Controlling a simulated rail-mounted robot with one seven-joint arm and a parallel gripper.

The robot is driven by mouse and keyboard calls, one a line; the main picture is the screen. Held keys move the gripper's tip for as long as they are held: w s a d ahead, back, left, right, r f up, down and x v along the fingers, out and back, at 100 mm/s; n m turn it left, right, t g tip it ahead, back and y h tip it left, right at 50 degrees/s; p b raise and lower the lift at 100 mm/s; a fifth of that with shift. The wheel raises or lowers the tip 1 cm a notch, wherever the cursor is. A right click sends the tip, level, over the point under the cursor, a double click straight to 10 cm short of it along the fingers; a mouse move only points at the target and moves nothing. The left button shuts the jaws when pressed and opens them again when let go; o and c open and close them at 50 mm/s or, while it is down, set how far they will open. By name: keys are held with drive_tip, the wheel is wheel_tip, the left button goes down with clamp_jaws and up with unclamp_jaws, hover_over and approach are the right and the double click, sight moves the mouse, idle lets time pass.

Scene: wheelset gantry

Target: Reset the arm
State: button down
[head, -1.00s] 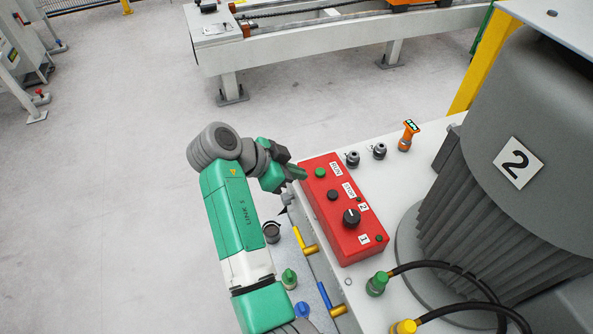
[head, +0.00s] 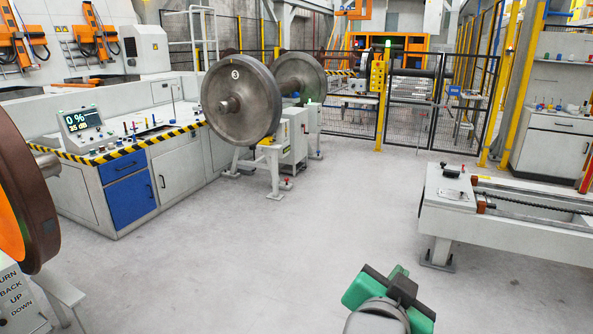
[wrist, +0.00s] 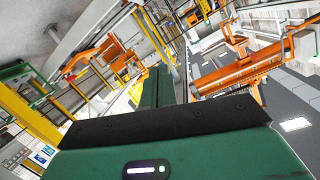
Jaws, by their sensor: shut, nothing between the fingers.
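My gripper (head: 402,284) shows at the bottom of the head view, right of the middle, over bare floor. Its green and dark parts are seen from behind, past my grey wrist, and it holds nothing. In the wrist view the green fingers (wrist: 165,88) stand close together beyond the dark plate and green housing. They are shut and empty, with no object touching them. Most of my arm is out of the head view.
A wheelset (head: 240,100) marked 3 rests on a stand at centre left. A console (head: 85,125) with a screen stands left of it. A brown wheel (head: 35,195) edges in at far left. A white rail bench (head: 450,205) stands right. The middle floor is clear.

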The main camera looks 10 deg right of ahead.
drive_tip(key=s+a+r+n+t+y+p, duration=0.2)
drive_tip(key=s+a+r+n+t+y, duration=0.45)
drive_tip(key=a+r, duration=0.55)
drive_tip(key=s+a+r+n+t+y+p, duration=0.2)
drive_tip(key=s+a+r+n+t+y, duration=0.35)
drive_tip(key=s+a+r, duration=0.55)
wheel_tip(320, 180, up, 31)
drive_tip(key=w+h+p, duration=0.2)
drive_tip(key=p, duration=2.8)
drive_tip(key=shift+f+t, duration=0.15)
drive_tip(key=shift+t, duration=0.25)
